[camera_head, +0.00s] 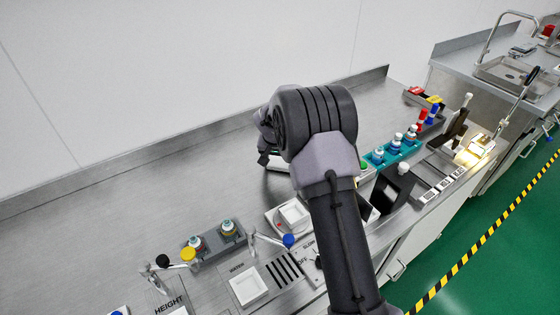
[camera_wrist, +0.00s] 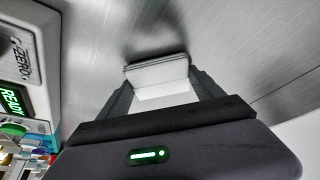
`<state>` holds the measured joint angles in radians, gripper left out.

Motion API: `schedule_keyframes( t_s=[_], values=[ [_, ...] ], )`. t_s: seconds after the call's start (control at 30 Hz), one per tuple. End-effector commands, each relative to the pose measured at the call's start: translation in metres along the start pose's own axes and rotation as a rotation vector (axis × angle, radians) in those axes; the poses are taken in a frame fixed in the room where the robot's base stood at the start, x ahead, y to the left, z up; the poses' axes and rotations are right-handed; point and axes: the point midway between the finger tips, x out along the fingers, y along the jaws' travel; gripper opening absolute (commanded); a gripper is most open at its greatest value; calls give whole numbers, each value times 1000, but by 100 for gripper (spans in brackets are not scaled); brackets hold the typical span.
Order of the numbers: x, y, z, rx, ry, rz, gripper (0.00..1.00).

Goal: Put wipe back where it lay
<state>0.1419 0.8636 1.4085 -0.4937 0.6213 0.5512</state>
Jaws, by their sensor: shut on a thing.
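The wipe (camera_wrist: 158,74) is a white, flat-sided piece in the wrist view. My gripper (camera_wrist: 160,84) is shut on it, with one dark finger at each side. The wipe is close to the brushed steel worktop (camera_wrist: 250,45), and a dark shadow lies just beyond it. I cannot tell whether it touches the steel. In the head view my arm covers most of the gripper, and the wipe cannot be made out clearly there.
A device with a green READY display (camera_wrist: 12,103) and a ZERO label stands at the left in the wrist view. Bare steel (camera_head: 130,205) lies left.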

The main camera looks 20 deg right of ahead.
Motion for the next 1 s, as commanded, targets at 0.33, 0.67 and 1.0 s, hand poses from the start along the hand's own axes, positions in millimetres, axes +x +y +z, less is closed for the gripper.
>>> schedule_keyframes(
  t_s=[0.33, 0.67, 1.0],
  values=[
    [2, 0, 1, 0, -1, 0, 98],
    [-62, 0, -3, 0, 2, -1, 98],
    [-125, 0, 0, 1, 1, -2, 98]
  ],
)
